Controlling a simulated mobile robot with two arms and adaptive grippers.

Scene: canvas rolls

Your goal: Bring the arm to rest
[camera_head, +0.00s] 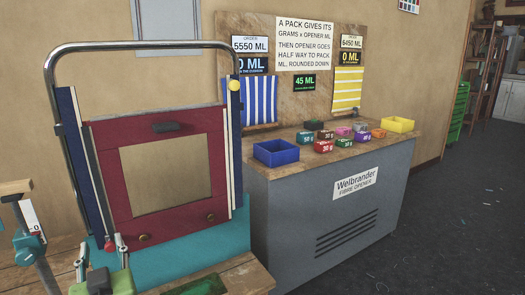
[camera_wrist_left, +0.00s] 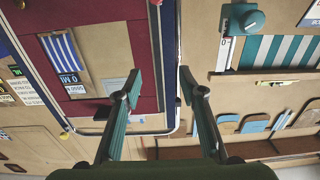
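My left gripper (camera_head: 102,252) is low at the left of the head view, in front of the dark red framed panel (camera_head: 100,150). Its two fingers stand apart with nothing visible between them. In the left wrist view the left gripper (camera_wrist_left: 159,88) also shows open and empty, with its greenish fingers spread apart. The red panel (camera_wrist_left: 108,20) appears beyond them, beside its blue edge. My right gripper is in neither view.
A grey cabinet (camera_head: 290,215) stands right of the panel, bearing a blue bin (camera_head: 276,153), a yellow bin (camera_head: 398,125) and several small coloured packs (camera_head: 323,146). A metal tube frame (camera_head: 140,45) rises around the panel. Open floor (camera_head: 450,220) lies at the right.

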